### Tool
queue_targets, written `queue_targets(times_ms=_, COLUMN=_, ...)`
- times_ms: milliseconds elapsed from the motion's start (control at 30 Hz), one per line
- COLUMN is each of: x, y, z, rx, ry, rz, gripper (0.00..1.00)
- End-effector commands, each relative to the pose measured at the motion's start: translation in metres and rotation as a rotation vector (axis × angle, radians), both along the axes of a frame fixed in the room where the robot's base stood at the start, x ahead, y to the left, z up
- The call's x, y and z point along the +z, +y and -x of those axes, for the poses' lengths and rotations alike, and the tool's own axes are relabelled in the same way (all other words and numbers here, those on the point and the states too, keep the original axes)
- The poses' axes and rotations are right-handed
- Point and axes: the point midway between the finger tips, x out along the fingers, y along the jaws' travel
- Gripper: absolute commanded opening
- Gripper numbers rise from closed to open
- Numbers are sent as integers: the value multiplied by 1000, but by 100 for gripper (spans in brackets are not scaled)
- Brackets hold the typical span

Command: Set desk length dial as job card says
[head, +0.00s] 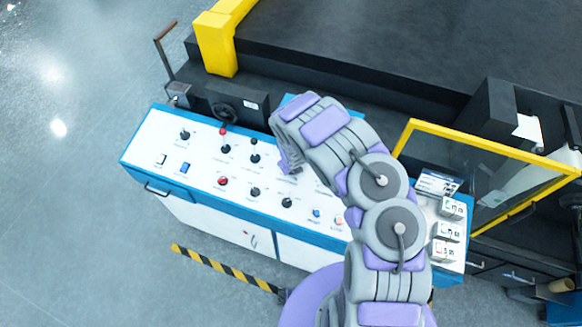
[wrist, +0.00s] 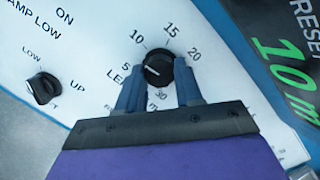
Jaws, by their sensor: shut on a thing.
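The length dial (wrist: 158,68) is a black round knob on the white desk panel, with 5, 10, 15, 20 and 30 printed around it. Its white pointer line faces left and slightly up, between 5 and 10 and nearer 5. My gripper (wrist: 159,78) has one blue-grey finger on each side of the knob, shut on it. A black panel (wrist: 290,60) at the right shows green "10 m" under a cut-off word "RESE". In the head view my gripper (head: 288,163) is over the middle of the desk (head: 150,135), and my arm hides the dial. I cannot tell a job card.
Another black knob (wrist: 43,88), marked LOW and UP, sits left of the dial. The desk carries several other knobs and buttons, including a red button (head: 222,181). A yellow-framed guard (head: 490,145) and a dark machine bed (head: 400,50) stand behind. Floor at left is clear.

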Motion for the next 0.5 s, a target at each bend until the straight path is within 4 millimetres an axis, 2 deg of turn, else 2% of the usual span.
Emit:
queue_targets(times_ms=300, x=1, y=1, z=-4, rx=283, ry=11, rz=43, gripper=5)
queue_targets(times_ms=500, x=0, y=-1, z=-6, rx=399, ry=15, rz=68, gripper=5)
